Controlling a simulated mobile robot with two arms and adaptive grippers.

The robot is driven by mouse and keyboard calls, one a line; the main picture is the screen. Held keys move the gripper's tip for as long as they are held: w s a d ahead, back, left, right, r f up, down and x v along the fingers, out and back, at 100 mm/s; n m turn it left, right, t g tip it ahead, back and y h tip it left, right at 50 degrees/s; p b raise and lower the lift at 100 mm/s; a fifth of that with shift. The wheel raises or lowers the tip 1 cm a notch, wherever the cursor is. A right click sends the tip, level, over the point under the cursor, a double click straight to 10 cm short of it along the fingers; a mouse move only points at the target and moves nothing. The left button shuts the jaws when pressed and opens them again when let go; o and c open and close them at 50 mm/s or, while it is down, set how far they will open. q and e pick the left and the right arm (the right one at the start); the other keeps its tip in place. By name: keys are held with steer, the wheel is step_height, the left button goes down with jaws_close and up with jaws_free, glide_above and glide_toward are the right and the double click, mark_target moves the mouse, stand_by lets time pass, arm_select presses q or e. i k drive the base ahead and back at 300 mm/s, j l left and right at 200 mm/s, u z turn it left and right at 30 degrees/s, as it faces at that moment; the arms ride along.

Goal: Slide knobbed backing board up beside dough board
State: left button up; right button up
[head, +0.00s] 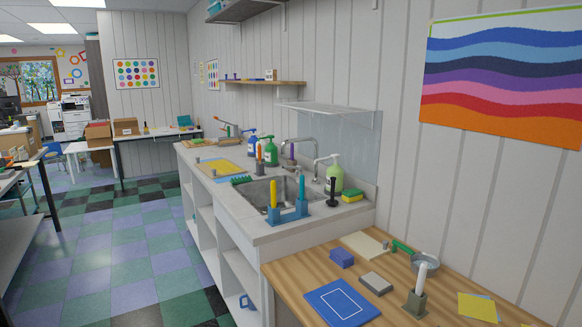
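No board here is clearly marked as the dough board or the backing board. A pale beige board (362,244) lies at the back of the wooden table, with a small grey knob-like piece at its right end. A blue board (341,302) with a white outlined rectangle lies flat at the table's front, apart from the beige one. A yellow board (224,168) lies on the counter left of the sink, with small upright pieces by it. Neither of my grippers is in view.
On the wooden table (290,275) stand a blue block (342,257), a grey block (376,283), a white candle-like stick in a holder (416,302), a metal bowl (425,261) and yellow paper (477,306). The sink (270,193) and bottles are behind. Checkered floor (130,250) is open at left.

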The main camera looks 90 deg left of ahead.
mark_target(221, 169)
steer(key=u, duration=3.25)
steer(key=i+j+z, duration=0.45)
steer(key=i+j, duration=0.6)
steer(key=i, duration=0.75)
steer(key=i+j+z, duration=0.45)
steer(key=i+j, duration=1.15)
steer(key=j, duration=0.1)
